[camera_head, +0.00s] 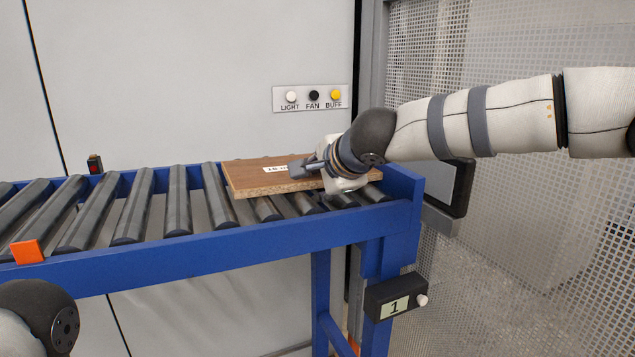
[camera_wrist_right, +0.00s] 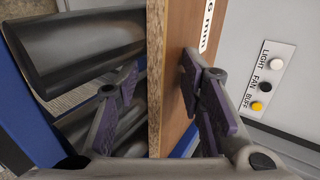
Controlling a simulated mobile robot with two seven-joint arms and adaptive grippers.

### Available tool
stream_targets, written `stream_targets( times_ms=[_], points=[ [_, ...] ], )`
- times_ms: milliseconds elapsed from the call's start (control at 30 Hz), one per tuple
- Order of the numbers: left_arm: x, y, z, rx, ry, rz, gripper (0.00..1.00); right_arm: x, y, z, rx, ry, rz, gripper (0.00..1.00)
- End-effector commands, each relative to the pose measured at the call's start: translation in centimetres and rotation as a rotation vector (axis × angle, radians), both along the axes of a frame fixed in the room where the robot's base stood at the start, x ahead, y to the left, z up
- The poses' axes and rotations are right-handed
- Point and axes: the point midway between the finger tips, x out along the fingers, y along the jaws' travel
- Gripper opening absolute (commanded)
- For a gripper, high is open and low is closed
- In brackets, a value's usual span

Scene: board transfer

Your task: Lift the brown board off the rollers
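The brown board (camera_head: 245,178) lies flat on the rollers (camera_head: 178,205) at the right end of the conveyor, with a white label on its top. My right gripper (camera_head: 308,168) is at the board's right part, one finger above its top face. In the right wrist view, the fingers of the gripper (camera_wrist_right: 165,95) stand either side of the board (camera_wrist_right: 180,60). One finger is over the top face and the other is below, near a roller (camera_wrist_right: 80,50). A gap shows between the lower finger and the board. My left gripper is out of view.
The blue conveyor frame (camera_head: 190,250) runs along the front, with an orange block (camera_head: 27,252) at left. A button panel (camera_head: 311,98) is on the wall behind. A box marked 1 (camera_head: 394,301) hangs at the right leg. A mesh fence (camera_head: 560,230) stands at right.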

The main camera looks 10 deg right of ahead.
Motion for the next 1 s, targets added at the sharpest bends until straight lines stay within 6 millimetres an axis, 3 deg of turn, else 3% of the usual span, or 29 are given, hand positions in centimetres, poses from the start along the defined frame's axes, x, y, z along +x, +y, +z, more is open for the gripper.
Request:
stream_targets(
  times_ms=[1000],
  points=[
    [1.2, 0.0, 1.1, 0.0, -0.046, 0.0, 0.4, 0.7, 0.3, 3.8, 0.06, -0.19, 0.001, 0.35]
  ],
)
